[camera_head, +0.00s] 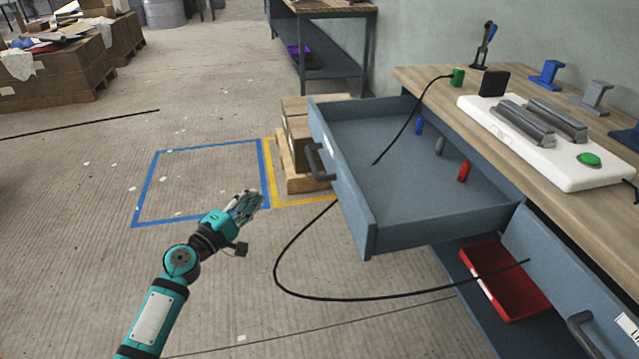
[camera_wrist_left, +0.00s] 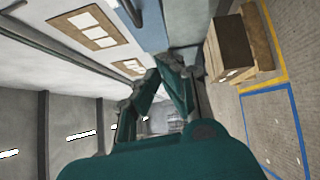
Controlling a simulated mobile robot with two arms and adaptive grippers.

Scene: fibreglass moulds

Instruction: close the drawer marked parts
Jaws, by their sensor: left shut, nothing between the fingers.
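A blue-grey drawer (camera_head: 385,165) stands pulled out from the wooden-topped workbench. Its front faces left, with a dark handle (camera_head: 318,162) and a small white label too small to read. Small blue, grey and red pieces lie inside. Another blue-grey front (camera_head: 565,265), with a dark handle (camera_head: 582,332) and a partly cut-off label, is at the lower right. I cannot tell which is marked parts. My left gripper (camera_head: 247,206) is shut and empty, left of the open drawer's handle and apart from it. Its fingers also show in the left wrist view (camera_wrist_left: 160,80). My right gripper is out of view.
A black cable (camera_head: 345,299) loops below the open drawer; another hangs into it. A red tray (camera_head: 500,280) sits beneath. Boxes on a pallet (camera_head: 302,150) stand behind the drawer. A white fixture (camera_head: 560,150) is on the benchtop (camera_head: 425,80).

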